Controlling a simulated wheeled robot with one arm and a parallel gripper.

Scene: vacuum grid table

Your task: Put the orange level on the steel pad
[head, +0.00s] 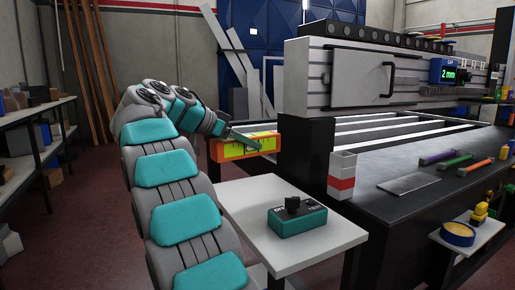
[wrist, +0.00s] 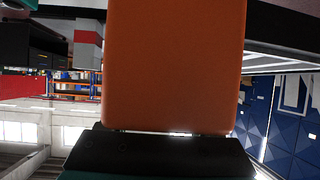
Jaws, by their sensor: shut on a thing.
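The orange level (head: 222,152), with a yellow-green middle, is held up in the air by my gripper (head: 245,141), above the back of the white side table. In the wrist view the level (wrist: 175,70) fills the middle as a plain orange face, and the dark gripper part (wrist: 160,155) lies against its lower edge. The jaws' grip on it is mostly hidden. The steel pad (head: 407,183), a flat grey plate, lies bare on the dark bench top, well to the right of the level.
A teal box with a black knob (head: 297,216) sits on the white side table (head: 250,205). A white-and-red block (head: 341,175) stands at the bench corner, left of the pad. Purple, green and orange bars (head: 457,160) lie behind the pad. A large grey machine (head: 345,75) rises behind.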

